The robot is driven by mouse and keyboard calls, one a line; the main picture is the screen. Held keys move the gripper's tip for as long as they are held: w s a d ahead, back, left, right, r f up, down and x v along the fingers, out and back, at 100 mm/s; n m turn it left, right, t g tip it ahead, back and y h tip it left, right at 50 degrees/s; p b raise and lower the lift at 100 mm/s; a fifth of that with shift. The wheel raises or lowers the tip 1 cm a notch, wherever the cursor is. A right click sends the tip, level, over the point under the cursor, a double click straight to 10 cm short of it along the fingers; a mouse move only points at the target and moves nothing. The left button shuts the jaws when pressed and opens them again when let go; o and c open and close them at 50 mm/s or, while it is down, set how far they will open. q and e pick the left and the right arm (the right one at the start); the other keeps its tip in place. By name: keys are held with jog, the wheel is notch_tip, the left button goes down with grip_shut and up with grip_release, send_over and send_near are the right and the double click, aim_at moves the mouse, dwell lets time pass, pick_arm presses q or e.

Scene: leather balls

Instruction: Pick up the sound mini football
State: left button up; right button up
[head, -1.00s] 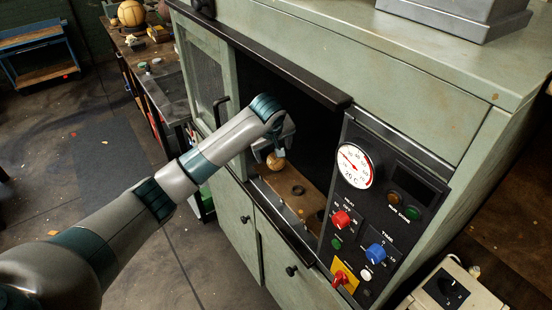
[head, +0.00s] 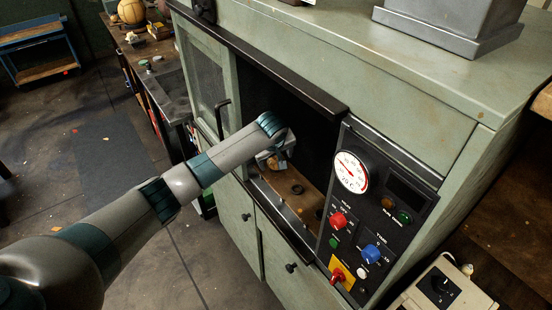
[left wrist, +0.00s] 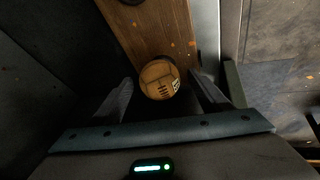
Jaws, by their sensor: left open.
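A small tan football (left wrist: 159,79) with dark seams and lacing sits on a wooden board (left wrist: 153,28) inside the cabinet. In the head view the ball (head: 271,163) is mostly hidden by my left gripper (head: 277,158). My left gripper is open, and the left wrist view shows its two fingers on either side of the ball, with gaps between. I cannot tell whether the fingertips are level with it. My right gripper is not in view.
A dark ring (head: 297,189) lies on the board beyond the ball. The cabinet's dark front rim and the control panel (head: 376,215) frame the opening. A mesh door (head: 207,80) stands at the left. A large ball (head: 131,11) sits on a far bench.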

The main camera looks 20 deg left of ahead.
pick_arm(q)
jog(key=shift+c, duration=0.4)
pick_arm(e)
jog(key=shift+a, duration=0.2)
pick_arm(q)
jog(key=c, duration=1.1)
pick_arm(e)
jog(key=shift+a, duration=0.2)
pick_arm(q)
jog(key=shift+w+r, duration=0.1)
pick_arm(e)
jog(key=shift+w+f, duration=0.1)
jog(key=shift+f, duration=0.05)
pick_arm(q)
jog(key=shift+r+b, duration=0.2)
jog(key=shift+b, duration=0.15)
notch_tip(320, 180, up, 3)
jog(key=shift+r+b, duration=0.1)
jog(key=shift+b, duration=1)
jog(key=s+d+r+b, duration=0.2)
jog(key=d+r+b, duration=0.2)
jog(key=d+r, duration=0.3)
jog(key=d, duration=0.4)
jog(key=shift+d+b, duration=0.3)
jog(key=shift+b, duration=0.05)
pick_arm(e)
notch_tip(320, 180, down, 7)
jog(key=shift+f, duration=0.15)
